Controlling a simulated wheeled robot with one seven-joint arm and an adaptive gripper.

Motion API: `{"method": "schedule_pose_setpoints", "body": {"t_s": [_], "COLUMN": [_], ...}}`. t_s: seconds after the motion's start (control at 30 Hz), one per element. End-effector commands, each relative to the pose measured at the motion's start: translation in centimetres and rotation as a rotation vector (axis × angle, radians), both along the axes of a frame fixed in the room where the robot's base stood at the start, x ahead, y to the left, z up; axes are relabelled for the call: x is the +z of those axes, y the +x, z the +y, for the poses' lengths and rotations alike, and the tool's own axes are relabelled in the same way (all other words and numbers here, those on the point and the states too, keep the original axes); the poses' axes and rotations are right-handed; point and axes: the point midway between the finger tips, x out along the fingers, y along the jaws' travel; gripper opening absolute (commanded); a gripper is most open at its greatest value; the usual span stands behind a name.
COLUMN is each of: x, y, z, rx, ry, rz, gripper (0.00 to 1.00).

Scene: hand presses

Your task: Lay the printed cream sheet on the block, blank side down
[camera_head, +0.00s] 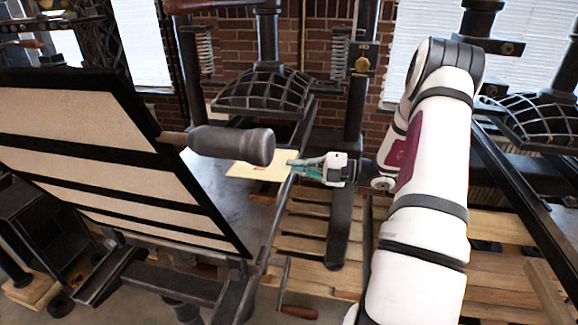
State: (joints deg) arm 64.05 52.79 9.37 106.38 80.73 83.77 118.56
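The black roller-like cylinder (232,144) hides part of the sheet's upper left. I cannot make out which surface is the block.
A raised frame with cream panels and black bars (80,135) fills the left. A ribbed press head (262,90) stands behind the sheet. A crank handle (298,312) is at the lower middle. Wooden pallets (310,225) lie below my arm.

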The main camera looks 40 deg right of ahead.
Motion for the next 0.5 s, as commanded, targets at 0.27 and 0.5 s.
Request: {"method": "schedule_pose_setpoints", "body": {"t_s": [0.27, 0.5], "x": [-1.8, -4.0], "y": [0.1, 0.1], "z": [0.0, 0.0], "rx": [0.0, 0.001], "ry": [0.002, 0.002], "rz": [0.001, 0.001], "gripper": [0.0, 0.0]}}
